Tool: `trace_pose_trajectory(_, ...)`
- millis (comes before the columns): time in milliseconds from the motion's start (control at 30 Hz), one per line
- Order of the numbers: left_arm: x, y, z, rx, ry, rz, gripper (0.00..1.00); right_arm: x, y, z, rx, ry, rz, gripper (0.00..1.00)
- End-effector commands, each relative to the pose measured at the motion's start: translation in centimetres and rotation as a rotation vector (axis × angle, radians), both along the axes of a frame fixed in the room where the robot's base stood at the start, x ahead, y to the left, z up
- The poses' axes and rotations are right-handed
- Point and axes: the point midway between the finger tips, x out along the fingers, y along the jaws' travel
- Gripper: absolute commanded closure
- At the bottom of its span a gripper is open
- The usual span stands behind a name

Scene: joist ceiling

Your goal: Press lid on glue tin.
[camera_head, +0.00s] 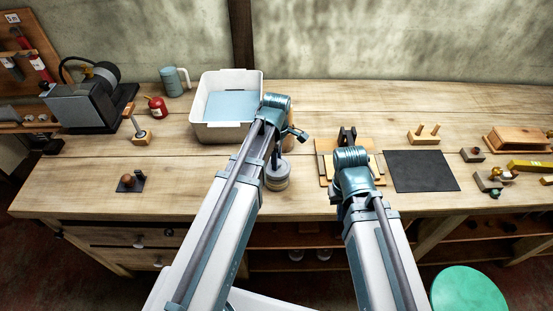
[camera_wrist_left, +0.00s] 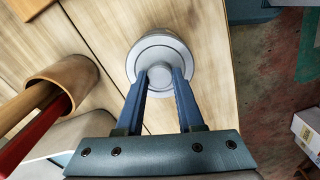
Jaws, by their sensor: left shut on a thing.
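The glue tin (camera_head: 276,183) stands on the front part of the bench, with a round grey lid (camera_wrist_left: 162,50) over it. The lid also shows in the head view (camera_head: 277,168). My left gripper (camera_wrist_left: 161,76) is shut on the knob in the middle of the lid, pointing down at it. In the head view the left arm hides part of the gripper. I cannot tell whether the lid is fully seated.
A white bin (camera_head: 203,131) stands behind my left arm. A brown pot (camera_wrist_left: 68,78) with tool handles stands near the tin. A dark mat (camera_head: 420,171) and small wooden blocks lie to the right. The bench's front edge is close to the tin. Bare bench lies left of it.

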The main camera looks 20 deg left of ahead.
Motion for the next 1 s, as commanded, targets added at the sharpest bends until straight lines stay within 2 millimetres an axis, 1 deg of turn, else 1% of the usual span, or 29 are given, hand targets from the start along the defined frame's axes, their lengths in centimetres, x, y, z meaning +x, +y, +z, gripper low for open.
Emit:
trace_pose_trajectory(700, 0.0, 0.0, -1.6, 0.000, 0.000, 0.000, 1.00, 0.0, 0.0, -1.6, 0.000, 0.000, 0.000, 1.00)
trace_pose_trajectory(1000, 0.0, 0.0, -1.6, 0.000, 0.000, 0.000, 1.00, 0.0, 0.0, -1.6, 0.000, 0.000, 0.000, 1.00)
